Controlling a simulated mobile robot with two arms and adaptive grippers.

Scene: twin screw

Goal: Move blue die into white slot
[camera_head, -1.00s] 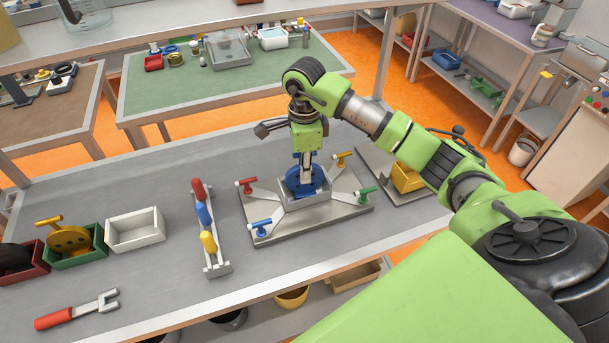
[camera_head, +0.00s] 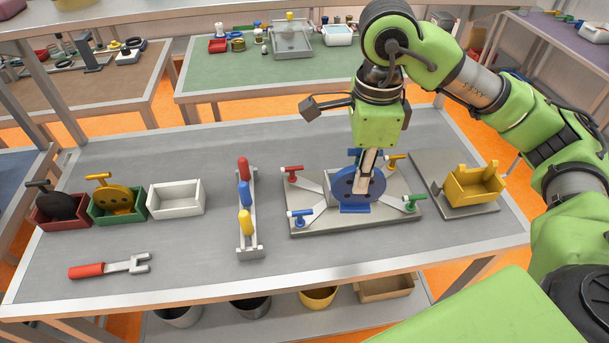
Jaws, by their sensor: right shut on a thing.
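The blue die (camera_head: 347,189) is a round upright disc with dark holes and a flat blue foot. My right gripper (camera_head: 367,172) points down from above, shut on the blue die. The die seems raised out of the block, but I cannot tell how much gap lies under it. The white slot (camera_head: 176,199) is an empty open white box at left, beside the green box. My left gripper is not in view.
A rack of red, blue and yellow handles (camera_head: 247,213) stands between the white slot and the fixture. Green (camera_head: 118,213) and dark red (camera_head: 62,216) boxes hold dies. A red-handled fork tool (camera_head: 108,267) lies in front. A yellow holder (camera_head: 474,185) stands at right.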

